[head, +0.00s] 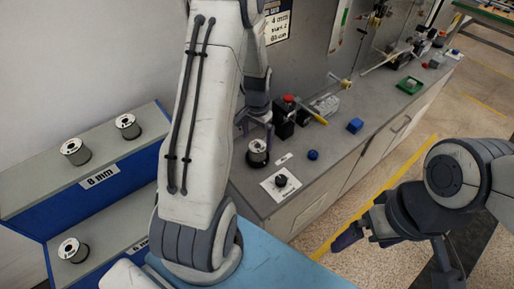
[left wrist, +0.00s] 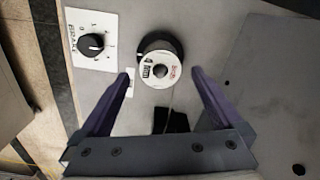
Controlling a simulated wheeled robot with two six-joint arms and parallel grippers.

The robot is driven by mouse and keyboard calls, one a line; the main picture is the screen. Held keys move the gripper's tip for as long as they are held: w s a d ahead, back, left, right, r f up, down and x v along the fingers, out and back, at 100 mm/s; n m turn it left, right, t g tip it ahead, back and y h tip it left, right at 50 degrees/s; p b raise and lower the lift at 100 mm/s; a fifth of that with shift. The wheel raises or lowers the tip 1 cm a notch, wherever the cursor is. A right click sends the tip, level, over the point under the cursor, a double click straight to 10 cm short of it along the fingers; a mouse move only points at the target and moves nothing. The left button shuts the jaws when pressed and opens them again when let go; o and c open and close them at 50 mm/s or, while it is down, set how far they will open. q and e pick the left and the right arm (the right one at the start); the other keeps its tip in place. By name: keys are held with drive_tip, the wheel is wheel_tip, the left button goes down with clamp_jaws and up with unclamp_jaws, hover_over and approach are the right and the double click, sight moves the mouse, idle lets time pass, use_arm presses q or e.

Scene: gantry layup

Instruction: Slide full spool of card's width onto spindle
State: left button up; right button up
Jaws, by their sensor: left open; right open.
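A spool (head: 257,154) with a white top face and dark body stands on the grey bench, close below my left gripper (head: 256,124). The wall card (head: 279,27) reads 4 mm. My right gripper (head: 392,235) is open and empty over the floor.
A dial plate with a black knob (head: 281,181) lies in front of the spool. A blue cap (head: 313,155), a blue block (head: 355,125) and a box with a red button (head: 288,105) stand on the bench. A green tray (head: 410,85) is further back.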

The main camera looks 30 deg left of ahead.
sight(257, 144)
use_arm(q)
drive_tip(key=shift+r, duration=2.15)
drive_tip(key=shift+f, duration=0.1)
wheel_tip(257, 144, down, 10)
drive_tip(key=shift+r+p, duration=0.1)
drive_tip(key=shift+p, duration=0.75)
drive_tip(key=shift+r+p, duration=0.1)
drive_tip(key=shift+p, duration=0.25)
drive_tip(key=shift+r, duration=0.1)
drive_tip(key=shift+s, duration=0.15)
